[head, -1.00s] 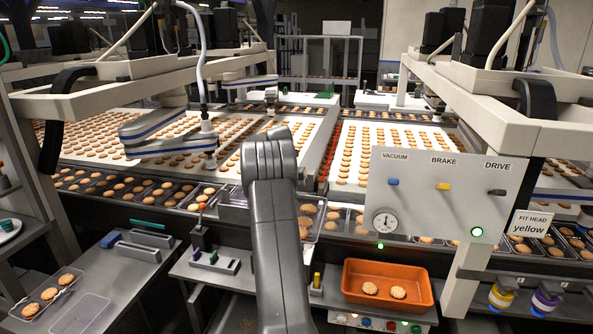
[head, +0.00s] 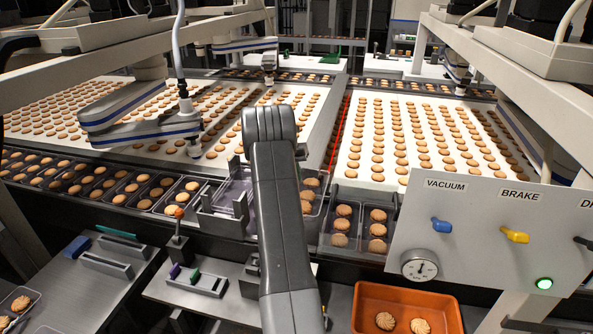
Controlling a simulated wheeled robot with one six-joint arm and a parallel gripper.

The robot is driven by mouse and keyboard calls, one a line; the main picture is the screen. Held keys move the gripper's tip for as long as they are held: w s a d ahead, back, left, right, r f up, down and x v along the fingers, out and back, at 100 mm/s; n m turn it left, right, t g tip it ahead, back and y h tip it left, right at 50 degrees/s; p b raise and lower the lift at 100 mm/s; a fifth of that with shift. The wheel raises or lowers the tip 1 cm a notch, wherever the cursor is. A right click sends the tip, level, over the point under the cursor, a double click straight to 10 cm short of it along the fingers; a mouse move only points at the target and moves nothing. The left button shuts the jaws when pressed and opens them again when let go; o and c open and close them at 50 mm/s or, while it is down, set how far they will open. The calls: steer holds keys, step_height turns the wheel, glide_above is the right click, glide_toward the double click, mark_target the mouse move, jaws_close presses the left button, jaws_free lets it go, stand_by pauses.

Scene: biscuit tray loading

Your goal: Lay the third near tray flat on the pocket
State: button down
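My gripper (head: 224,206) is low over the near tray lane, left of my grey arm. A clear, empty-looking tray (head: 236,190) shows beside and behind its grey parts, level with the row of trays. I cannot tell whether the fingers hold it or whether it lies flat. The pocket under it is hidden. To the left, dark trays with biscuits (head: 181,193) fill the lane. Right of my arm, a clear tray with biscuits (head: 312,192) is partly hidden by the arm, and more filled trays (head: 360,230) follow.
A control panel (head: 470,240) with vacuum and brake knobs and a green light stands at right. An orange bin (head: 407,299) holds two biscuits. Left are a bench (head: 95,285) and a stand with a lever (head: 178,243). White belts of biscuits (head: 385,145) lie behind.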

steer(key=shift+f, duration=0.35)
steer(key=shift+f+b, duration=1.8)
steer(key=shift+f, duration=3.45)
steer(key=c, duration=2.1)
jaws_free()
steer(key=shift+f, duration=0.2)
steer(key=shift+o, duration=0.5)
steer(key=shift+r, duration=0.15)
